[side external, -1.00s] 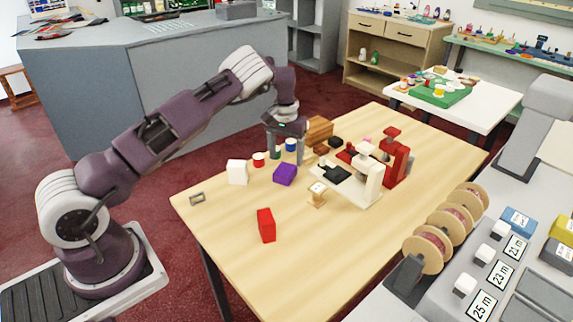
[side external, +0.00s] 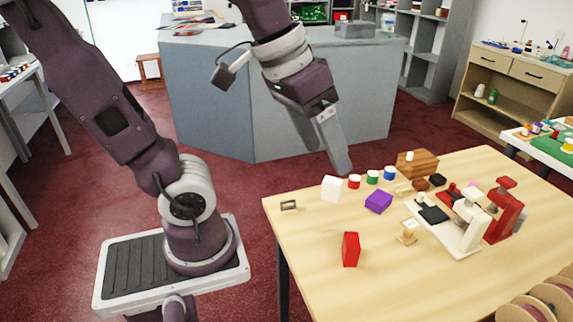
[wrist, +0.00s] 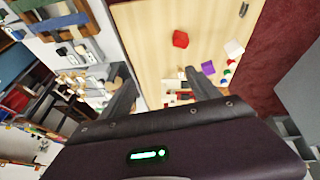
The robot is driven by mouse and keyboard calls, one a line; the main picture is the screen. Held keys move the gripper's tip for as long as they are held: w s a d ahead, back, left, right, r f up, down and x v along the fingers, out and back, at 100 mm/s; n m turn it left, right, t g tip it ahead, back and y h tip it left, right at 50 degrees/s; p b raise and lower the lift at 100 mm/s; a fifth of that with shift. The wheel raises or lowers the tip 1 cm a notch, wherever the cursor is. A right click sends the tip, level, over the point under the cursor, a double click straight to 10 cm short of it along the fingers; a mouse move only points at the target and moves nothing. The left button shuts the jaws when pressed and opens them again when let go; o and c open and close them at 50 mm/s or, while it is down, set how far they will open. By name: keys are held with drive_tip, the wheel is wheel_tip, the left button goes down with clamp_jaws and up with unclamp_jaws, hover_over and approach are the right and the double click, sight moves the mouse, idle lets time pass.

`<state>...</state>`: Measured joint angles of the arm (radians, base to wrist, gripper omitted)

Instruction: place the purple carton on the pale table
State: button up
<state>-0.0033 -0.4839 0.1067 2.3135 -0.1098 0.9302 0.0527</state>
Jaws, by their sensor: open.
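The purple carton (side external: 378,201) lies on the pale wooden table (side external: 308,248), between a white box and a small wooden stand. It also shows in the wrist view (wrist: 208,67). My gripper (side external: 328,160) is raised at the back left of the table in the side view, clear of the carton. Its fingers are apart, with nothing between them. In the wrist view, my two fingers (wrist: 160,88) spread in front of the table, and the carton shows just beyond the right fingertip.
A white box (side external: 332,188), a red block (side external: 351,249) and small red, green and blue pots (side external: 372,177) stand near the carton. The table's front left is mostly bare.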

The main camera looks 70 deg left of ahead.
drive_tip(key=shift+o, duration=0.4)
drive_tip(key=s+f+m+t+y, duration=0.1)
drive_tip(key=s+f, duration=0.1)
drive_tip(key=s, duration=0.4)
drive_tip(key=shift+f, duration=0.25)
drive_tip(key=shift+d, duration=0.1)
